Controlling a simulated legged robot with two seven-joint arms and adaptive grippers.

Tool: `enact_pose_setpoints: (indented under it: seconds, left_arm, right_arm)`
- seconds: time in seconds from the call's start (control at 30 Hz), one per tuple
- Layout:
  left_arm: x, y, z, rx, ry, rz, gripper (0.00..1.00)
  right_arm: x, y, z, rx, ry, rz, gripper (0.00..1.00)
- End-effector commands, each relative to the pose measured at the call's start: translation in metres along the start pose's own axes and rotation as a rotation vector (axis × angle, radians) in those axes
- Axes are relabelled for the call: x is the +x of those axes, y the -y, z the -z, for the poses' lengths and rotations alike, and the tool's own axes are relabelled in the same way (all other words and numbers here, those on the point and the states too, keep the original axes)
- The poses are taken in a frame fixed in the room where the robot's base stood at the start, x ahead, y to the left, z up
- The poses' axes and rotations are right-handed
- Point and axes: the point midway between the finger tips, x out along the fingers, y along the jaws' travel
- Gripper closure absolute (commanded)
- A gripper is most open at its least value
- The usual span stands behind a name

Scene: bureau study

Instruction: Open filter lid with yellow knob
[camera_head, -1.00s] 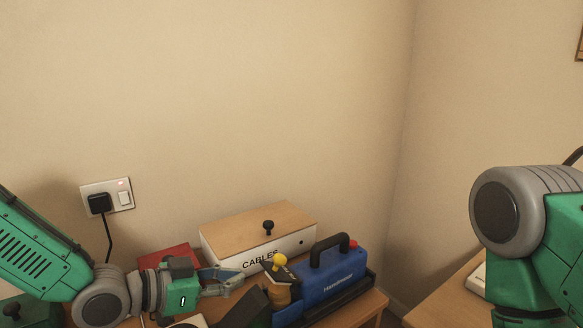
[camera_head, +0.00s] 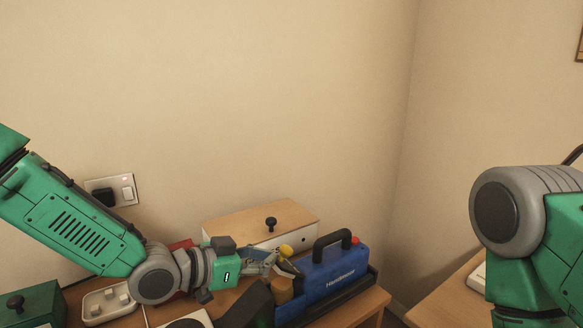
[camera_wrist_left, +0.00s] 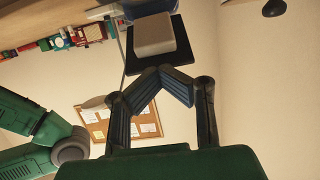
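The yellow knob (camera_head: 286,251) sits on a small dark lid (camera_head: 290,267) that looks tilted up. A tan round jar (camera_head: 282,291) shows just below it, partly hidden. My left gripper (camera_head: 274,262) is right at the lid, just left of and below the knob. My right gripper is out of view; only part of the right arm shows.
Behind stands a white box with a wooden top (camera_head: 240,220) and black knob. A blue case (camera_head: 333,280) with a black handle is close on the right. A green box (camera_head: 35,305) and a white tray (camera_head: 108,304) lie left. A socket (camera_head: 122,190) is on the wall.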

Motion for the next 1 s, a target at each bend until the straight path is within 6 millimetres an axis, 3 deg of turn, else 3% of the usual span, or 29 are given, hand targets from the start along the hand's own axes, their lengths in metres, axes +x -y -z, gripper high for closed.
enact_pose_setpoints:
  seconds: [0.2, 0.47, 1.0]
  left_arm:
    - [0.021, -0.003, -0.002, 0.0, 0.017, -0.002, 1.0]
    - [0.031, -0.002, 0.005, 0.0, 0.009, -0.002, 1.0]
    - [-0.013, -0.002, -0.005, -0.001, 0.006, 0.0, 1.0]
  right_arm:
    - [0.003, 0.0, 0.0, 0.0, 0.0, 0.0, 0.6]
    - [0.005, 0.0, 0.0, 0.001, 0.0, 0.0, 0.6]
    - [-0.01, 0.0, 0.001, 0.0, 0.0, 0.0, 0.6]
